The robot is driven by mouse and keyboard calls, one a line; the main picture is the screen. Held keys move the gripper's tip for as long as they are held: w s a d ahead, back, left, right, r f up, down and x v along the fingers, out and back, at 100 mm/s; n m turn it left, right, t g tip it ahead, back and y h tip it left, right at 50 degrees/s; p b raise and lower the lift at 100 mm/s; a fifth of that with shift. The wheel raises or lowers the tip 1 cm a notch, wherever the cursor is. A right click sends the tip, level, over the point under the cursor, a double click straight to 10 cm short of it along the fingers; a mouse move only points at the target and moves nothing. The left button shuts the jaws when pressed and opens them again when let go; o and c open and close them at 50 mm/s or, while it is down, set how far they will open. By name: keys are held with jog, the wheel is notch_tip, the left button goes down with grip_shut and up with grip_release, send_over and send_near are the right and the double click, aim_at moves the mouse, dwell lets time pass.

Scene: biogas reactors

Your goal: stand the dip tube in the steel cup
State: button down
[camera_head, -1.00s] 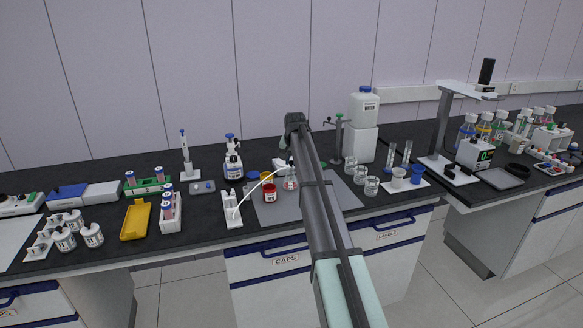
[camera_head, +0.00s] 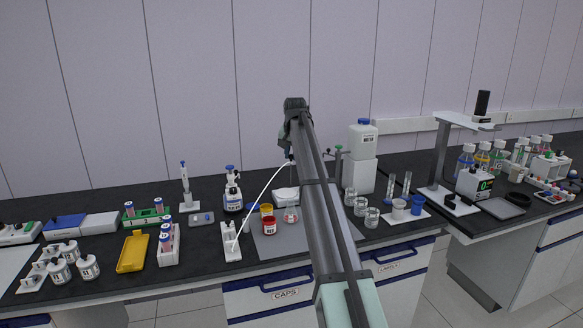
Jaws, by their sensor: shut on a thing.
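The dip tube (camera_head: 262,192) is a thin white curved tube in the head view. It arcs from my gripper (camera_head: 289,157) down to a white block (camera_head: 231,241) on the bench. I cannot tell whether its lower end sits in the block or lies in front of it. My gripper is small, dark and partly hidden by my arm; it is shut on the tube's upper end, above the bench. A pale grey cup (camera_head: 398,208) stands on a white tray at right and may be the steel cup; its material is unclear.
A grey mat (camera_head: 267,246) bears a red-labelled jar (camera_head: 269,224), a flask (camera_head: 291,214) and a white dish (camera_head: 285,196). Glass beakers (camera_head: 372,217) and a blue cup (camera_head: 417,205) stand right of my arm. A large white bottle (camera_head: 362,141) stands behind them.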

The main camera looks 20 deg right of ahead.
jog(key=shift+r, duration=0.5)
jog(key=shift+a+r, duration=0.25)
jog(key=s+a+f+n+t, duration=0.1)
jog(key=a+f, duration=0.2)
jog(key=a, duration=0.3)
jog(key=s+a+f+n+y, duration=0.1)
jog(key=a+f, duration=0.2)
jog(key=a, duration=0.3)
jog(key=s+a+f+n+t, duration=0.1)
jog(key=a+f+n, duration=0.15)
jog(key=a, duration=0.35)
notch_tip(320, 180, down, 9)
jog(key=shift+s+a+m, duration=0.2)
jog(key=shift+m, duration=0.15)
jog(key=shift+r, duration=0.1)
jog(key=shift+c, duration=2.2)
grip_release()
